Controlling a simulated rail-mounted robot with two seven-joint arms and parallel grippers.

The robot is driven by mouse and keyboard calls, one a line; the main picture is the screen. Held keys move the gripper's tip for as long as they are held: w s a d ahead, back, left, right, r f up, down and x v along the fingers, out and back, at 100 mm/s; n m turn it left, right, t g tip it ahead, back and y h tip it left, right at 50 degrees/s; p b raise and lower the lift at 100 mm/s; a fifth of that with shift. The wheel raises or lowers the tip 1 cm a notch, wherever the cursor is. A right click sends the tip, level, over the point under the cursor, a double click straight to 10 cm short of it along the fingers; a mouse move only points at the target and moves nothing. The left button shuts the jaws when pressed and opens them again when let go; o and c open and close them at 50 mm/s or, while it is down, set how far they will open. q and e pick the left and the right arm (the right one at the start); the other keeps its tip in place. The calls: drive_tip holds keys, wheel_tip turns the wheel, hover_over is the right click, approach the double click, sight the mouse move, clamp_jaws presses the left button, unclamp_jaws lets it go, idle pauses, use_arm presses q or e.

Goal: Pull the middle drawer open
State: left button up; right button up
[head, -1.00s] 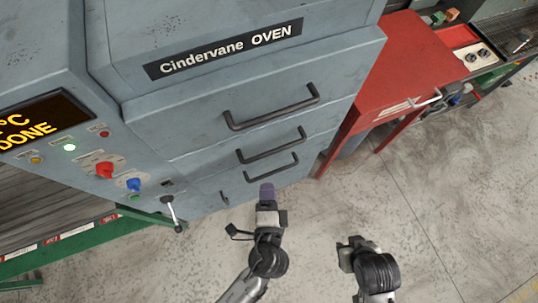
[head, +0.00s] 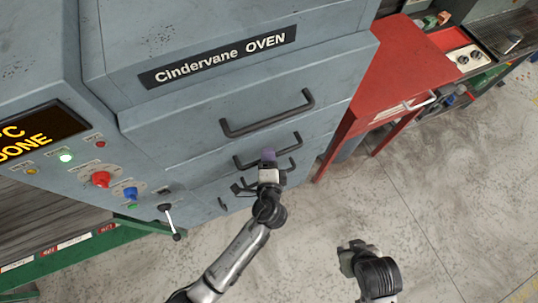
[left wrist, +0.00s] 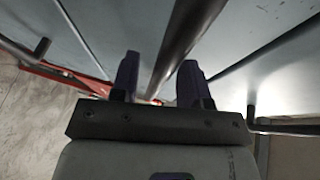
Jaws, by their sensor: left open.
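The grey oven front (head: 200,125) carries dark bar handles, one above another, in the head view. The middle drawer handle (head: 248,164) is partly covered by my left gripper (head: 268,154), which has purple fingertips. In the left wrist view, my left gripper (left wrist: 159,80) is open, with a dark handle bar (left wrist: 183,40) running between its two fingers. The gap on either side of the bar shows no grip on it. The middle drawer looks shut. My right gripper (head: 355,255) is low at right, away from the oven; its fingers are not clear.
The top handle (head: 268,115) is just above my left gripper, and the bottom handle (head: 288,172) is partly hidden just below. A red table (head: 400,60) stands right of the oven. A control panel with a lever (head: 168,218) is at left. The floor in front is clear.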

use_arm(q)
drive_tip(key=shift+w, duration=0.3)
clamp_jaws()
idle(0.3)
